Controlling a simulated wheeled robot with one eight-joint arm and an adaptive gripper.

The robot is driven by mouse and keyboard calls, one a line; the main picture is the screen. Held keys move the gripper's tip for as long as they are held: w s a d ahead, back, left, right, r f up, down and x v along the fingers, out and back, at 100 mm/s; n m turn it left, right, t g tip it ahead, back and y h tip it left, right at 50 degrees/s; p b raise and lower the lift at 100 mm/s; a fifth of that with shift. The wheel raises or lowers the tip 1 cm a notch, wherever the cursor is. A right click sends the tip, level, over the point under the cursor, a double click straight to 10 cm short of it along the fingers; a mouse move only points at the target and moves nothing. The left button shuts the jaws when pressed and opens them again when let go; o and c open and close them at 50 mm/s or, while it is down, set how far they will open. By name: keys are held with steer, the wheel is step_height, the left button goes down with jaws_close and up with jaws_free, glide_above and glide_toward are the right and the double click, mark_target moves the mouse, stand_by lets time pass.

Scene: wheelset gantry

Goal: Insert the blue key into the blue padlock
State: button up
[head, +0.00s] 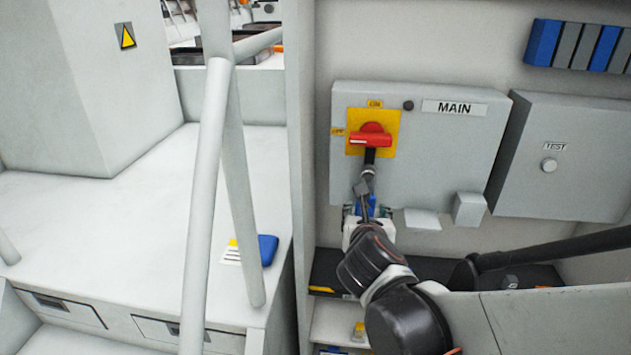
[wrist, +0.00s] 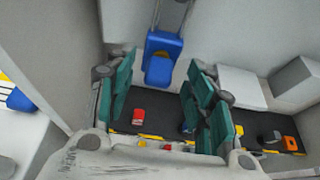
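The blue padlock (wrist: 165,42) hangs by its shackle below the red switch handle (head: 371,138). It also shows, partly hidden, in the head view (head: 367,201). A rounded blue piece (wrist: 158,71) sits directly under the padlock body. I cannot tell whether it is the blue key's head in the lock or part of the padlock. My gripper (wrist: 162,66) is open, its green fingers on either side of the rounded piece, with visible gaps on both sides. In the head view my gripper (head: 366,218) is just below the padlock. No separate blue key is clearly seen.
The grey MAIN box (head: 455,150) stands behind the padlock, with the TEST box (head: 560,155) to its right. A dark shelf (wrist: 255,122) below holds a red item (wrist: 138,115) and an orange item (wrist: 290,142). A white railing (head: 205,190) stands left.

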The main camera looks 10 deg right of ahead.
stand_by(0.3)
steer(key=v, duration=1.2)
stand_by(1.3)
steer(key=s+d+f+m+g+y, duration=0.1)
steer(key=s+f+m+g+y, duration=0.1)
steer(key=m, duration=1.4)
steer(key=s+d+f+m+g+y, duration=0.1)
steer(key=s+m, duration=0.4)
steer(key=m, duration=1.1)
step_height(320, 180, down, 3)
steer(key=g+y, duration=0.1)
steer(key=g, duration=0.1)
steer(key=shift+d+g, duration=0.35)
steer(key=shift+g, duration=0.05)
